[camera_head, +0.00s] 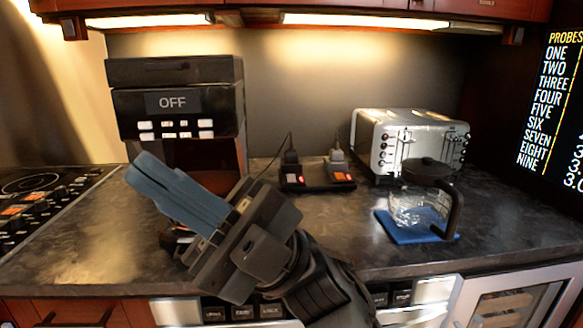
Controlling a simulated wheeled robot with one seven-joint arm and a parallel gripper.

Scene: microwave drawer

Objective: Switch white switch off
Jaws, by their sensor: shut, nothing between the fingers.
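A black power strip (316,178) lies on the counter at the middle, against the back. A black plug (290,158) stands in its left part and a pale grey-white plug (337,160) in its right part. In front of each plug is a small lit switch: a red-pink one (298,179) at left and an orange one (343,177) at right. I cannot tell their rocker positions. My gripper (143,172) has blue fingers, pressed together and empty. It points up and left in front of the coffee machine, left of the strip and apart from it.
The coffee machine (175,100) shows OFF, its lower part hidden by my gripper. A silver toaster (410,140) stands right of the strip. A glass pot (420,205) sits on a blue mat (395,234). A cooktop (40,205) is at left. Counter before the strip is clear.

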